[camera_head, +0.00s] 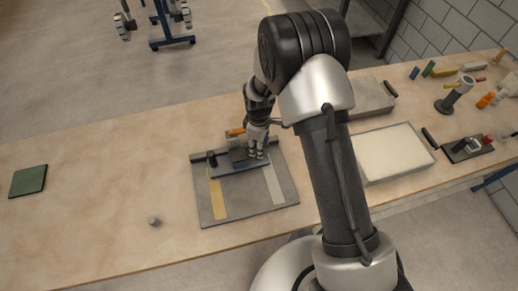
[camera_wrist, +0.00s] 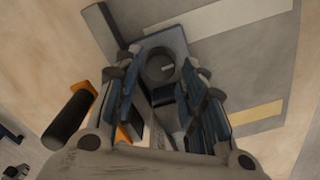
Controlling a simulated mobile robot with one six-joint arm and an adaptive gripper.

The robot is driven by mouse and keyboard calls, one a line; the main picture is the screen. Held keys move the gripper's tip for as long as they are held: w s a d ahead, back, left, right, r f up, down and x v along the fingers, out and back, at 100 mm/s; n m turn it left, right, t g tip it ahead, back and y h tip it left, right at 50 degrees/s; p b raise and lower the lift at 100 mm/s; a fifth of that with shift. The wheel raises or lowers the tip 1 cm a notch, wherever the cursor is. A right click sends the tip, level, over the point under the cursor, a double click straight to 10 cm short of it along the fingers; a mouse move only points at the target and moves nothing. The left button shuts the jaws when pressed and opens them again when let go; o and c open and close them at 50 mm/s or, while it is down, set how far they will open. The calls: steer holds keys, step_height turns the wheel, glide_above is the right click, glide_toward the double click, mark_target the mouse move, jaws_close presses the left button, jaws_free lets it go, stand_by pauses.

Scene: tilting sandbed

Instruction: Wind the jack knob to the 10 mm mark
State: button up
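A dark round knob (camera_wrist: 160,66) with a short pale line on its face shows in the wrist view, on a blue-grey block (camera_wrist: 166,40). I take it for the jack knob. My gripper (camera_wrist: 162,74) has one finger on each side of it, with a gap to each finger; whether they touch it lower down I cannot tell. In the head view, my gripper (camera_head: 257,152) points down over the right part of the blue-grey device (camera_head: 228,169) and hides the knob. No 10 mm mark is readable in either view.
The device stands on a grey board (camera_head: 244,207) with a yellow strip (camera_head: 217,198) and a pale strip (camera_head: 273,186). A small grey piece (camera_head: 153,221) and a green pad (camera_head: 29,181) lie to the left. A pale tray (camera_head: 395,153) is at right. The left tabletop is mostly clear.

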steer(key=shift+f, duration=0.85)
steer(key=shift+c, duration=0.3)
steer(key=c, duration=0.7)
steer(key=shift+m, duration=0.5)
steer(key=shift+c, duration=0.3)
steer(key=m+b, duration=0.1)
steer(key=m, duration=0.2)
steer(key=shift+m, duration=0.4)
steer(key=m, duration=0.5)
steer(key=shift+b, duration=0.3)
steer(key=m, duration=0.9)
steer(key=shift+w+r+m+b, duration=0.1)
steer(key=shift+m+b, duration=0.2)
steer(key=shift+m, duration=0.1)
